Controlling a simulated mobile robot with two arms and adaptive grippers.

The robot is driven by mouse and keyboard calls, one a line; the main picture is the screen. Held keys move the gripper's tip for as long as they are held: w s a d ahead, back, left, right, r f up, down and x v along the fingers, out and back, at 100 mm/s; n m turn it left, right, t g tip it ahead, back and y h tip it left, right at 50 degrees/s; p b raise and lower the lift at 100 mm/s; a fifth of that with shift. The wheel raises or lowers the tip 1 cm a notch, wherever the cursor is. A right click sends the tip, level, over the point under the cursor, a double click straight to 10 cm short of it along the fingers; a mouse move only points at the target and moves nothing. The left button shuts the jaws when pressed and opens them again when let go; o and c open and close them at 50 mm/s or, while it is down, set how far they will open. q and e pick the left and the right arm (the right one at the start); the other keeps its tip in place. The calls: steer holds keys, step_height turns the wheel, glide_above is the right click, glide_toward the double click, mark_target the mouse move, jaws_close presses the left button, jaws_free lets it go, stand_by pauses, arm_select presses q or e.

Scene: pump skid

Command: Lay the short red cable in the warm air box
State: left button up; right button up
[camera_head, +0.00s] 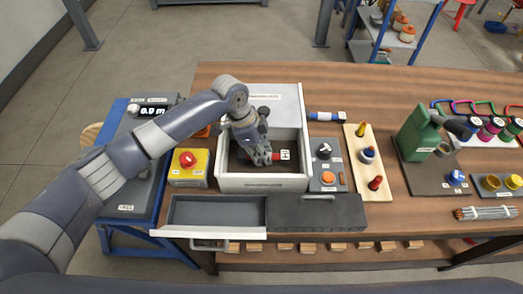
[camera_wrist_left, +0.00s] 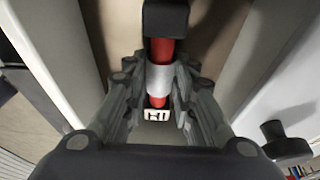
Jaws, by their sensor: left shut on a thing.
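The short red cable (camera_head: 275,156) is between the fingers of my left gripper (camera_head: 262,158), inside the outline of the white open-topped box (camera_head: 262,183). The box has a label on its front wall, too small to read. In the left wrist view, the fingers (camera_wrist_left: 160,100) are shut around the cable (camera_wrist_left: 164,50), which shows a black end, a grey band and a white tag. Box walls flank it there. I cannot tell whether the cable touches the box floor. The fingers hide part of it. My right gripper is not in view.
A yellow box with a red knob (camera_head: 188,166) stands left of the white box. A grey control panel (camera_head: 327,165) is close on its right. A dark open tray (camera_head: 217,211) lies in front.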

arm_select(q)
steer(key=shift+f, duration=0.4)
steer(key=o, duration=1)
steer(key=v, duration=1.2)
